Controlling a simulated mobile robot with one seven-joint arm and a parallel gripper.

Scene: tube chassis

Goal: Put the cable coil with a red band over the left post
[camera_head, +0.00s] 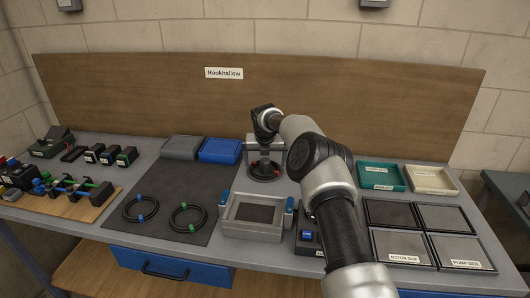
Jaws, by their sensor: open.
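My gripper (265,157) points down at the middle of the bench, with its jaws apart. A dark ring with some red (264,178) lies directly under it, partly hidden by the gripper; it looks like the red-banded cable coil. I cannot tell whether the fingers touch it. A black coil with blue bands (124,212) and a black coil with green bands (173,222) lie flat on the dark mat (165,179) to the left. I cannot clearly make out the left post.
A grey tray fixture (252,231) with blue side parts stands in front of my gripper. A grey bin (183,148) and a blue bin (220,150) stand behind the mat. A wooden board (82,206) with tools lies left. Green (381,177) and cream (431,180) trays stand right.

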